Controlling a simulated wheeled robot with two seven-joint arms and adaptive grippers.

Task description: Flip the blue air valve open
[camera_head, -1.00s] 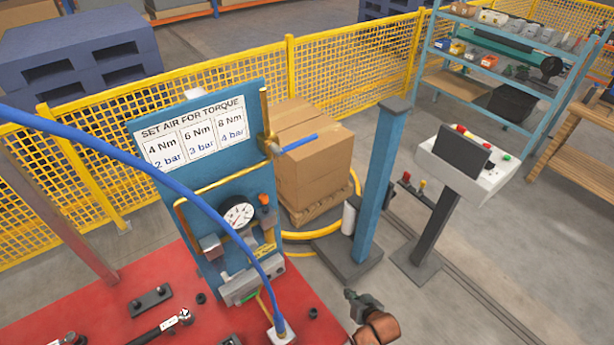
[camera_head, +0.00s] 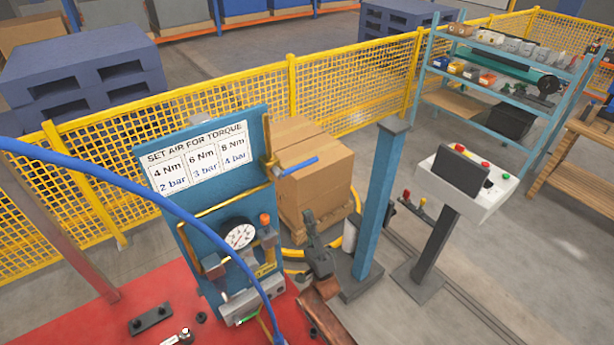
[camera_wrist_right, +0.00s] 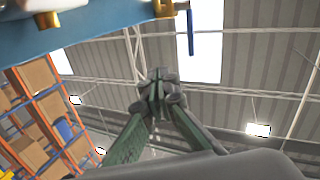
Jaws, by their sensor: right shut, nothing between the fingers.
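The blue air valve lever (camera_head: 300,167) sticks out to the right from the brass pipe at the right edge of the blue panel (camera_head: 215,175). It also shows in the right wrist view (camera_wrist_right: 190,32), above and to the right of the fingertips. My right gripper (camera_head: 308,216) is shut and empty. It points up, below the lever and apart from it, to the right of the panel. Its closed fingertips show in the wrist view (camera_wrist_right: 157,82). My left gripper is not in view.
A pressure gauge (camera_head: 239,234) and an orange knob (camera_head: 265,220) sit on the panel. A blue hose (camera_head: 150,192) arcs across its front. Cardboard boxes (camera_head: 315,185) stand behind the lever. A blue post (camera_head: 380,200) stands right of my right gripper.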

